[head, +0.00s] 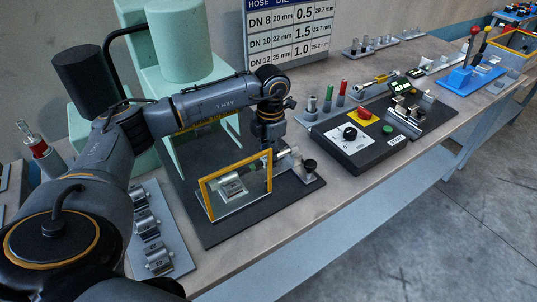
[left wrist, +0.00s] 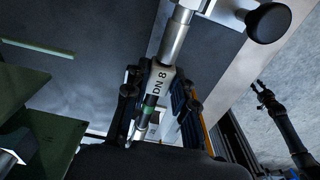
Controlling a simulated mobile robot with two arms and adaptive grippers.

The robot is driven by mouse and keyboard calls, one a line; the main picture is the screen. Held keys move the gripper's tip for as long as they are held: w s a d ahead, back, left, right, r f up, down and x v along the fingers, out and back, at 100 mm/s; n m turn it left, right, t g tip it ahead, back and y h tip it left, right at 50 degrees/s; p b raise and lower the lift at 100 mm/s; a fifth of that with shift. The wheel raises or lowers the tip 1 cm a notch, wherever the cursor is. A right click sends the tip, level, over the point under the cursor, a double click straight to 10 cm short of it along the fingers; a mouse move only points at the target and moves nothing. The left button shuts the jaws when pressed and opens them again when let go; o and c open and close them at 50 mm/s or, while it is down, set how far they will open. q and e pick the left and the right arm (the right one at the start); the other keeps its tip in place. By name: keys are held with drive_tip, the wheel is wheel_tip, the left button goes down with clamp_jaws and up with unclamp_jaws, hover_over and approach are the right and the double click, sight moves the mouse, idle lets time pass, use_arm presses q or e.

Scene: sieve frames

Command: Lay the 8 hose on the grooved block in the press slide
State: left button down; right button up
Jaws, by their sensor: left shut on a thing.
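My left gripper (head: 268,150) is shut on the hose (left wrist: 158,88), which carries a DN 8 label and has a bright metal end piece. In the left wrist view the hose lies between the two dark fingers of the left gripper (left wrist: 160,98). In the head view the gripper is just behind the yellow-framed clear guard and hides most of the hose. The silver grooved block (head: 233,188) shows through the guard, left of the gripper. I cannot tell whether the hose touches the block. A dark jointed arm, apparently my right, shows in the left wrist view; its fingertips (left wrist: 258,86) are too small to read.
The yellow guard frame (head: 205,200) stands in front of the block. A black knob (head: 310,165) is at its right. The green press (head: 180,45) rises behind. A rack of spare blocks (head: 160,255) lies left, a control box (head: 350,133) right.

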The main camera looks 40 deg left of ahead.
use_arm(q)
drive_tip(key=shift+f, duration=0.25)
drive_tip(key=c, duration=1)
unclamp_jaws()
wheel_tip(320, 180, up, 12)
drive_tip(key=shift+w+d, duration=0.1)
drive_tip(key=shift+w, duration=0.05)
drive_tip(key=shift+r, duration=0.1)
